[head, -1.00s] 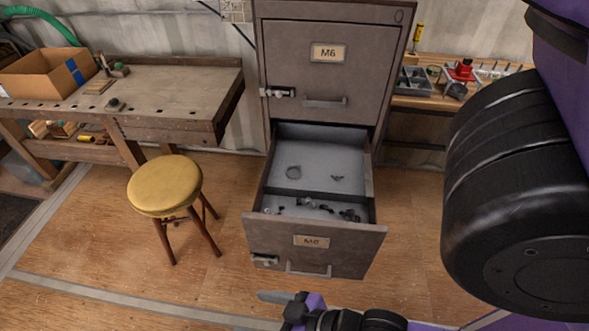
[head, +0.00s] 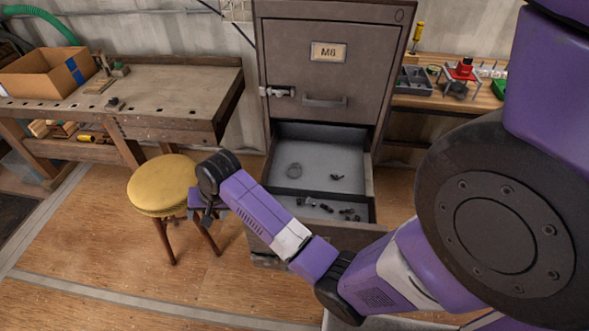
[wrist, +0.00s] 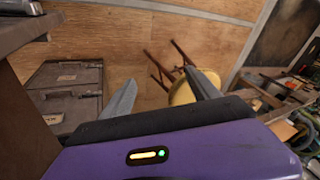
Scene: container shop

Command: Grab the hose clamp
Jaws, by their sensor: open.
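The hose clamp (head: 293,170) looks like a thin ring. It lies flat on the grey floor of the open drawer's (head: 345,157) rear compartment, at the left. My gripper (head: 207,217) hangs left of the drawer, in front of the yellow stool, apart from the clamp. In the wrist view my gripper (wrist: 160,86) is open, with two grey fingers spread and nothing between them. The clamp cannot be made out in the wrist view.
A small dark part (head: 337,177) lies right of the clamp. Several dark parts (head: 325,208) lie in the front compartment. The yellow stool (head: 162,185) stands close to my gripper. The cabinet's closed M6 drawer (head: 325,80) is above. A workbench (head: 170,95) stands left.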

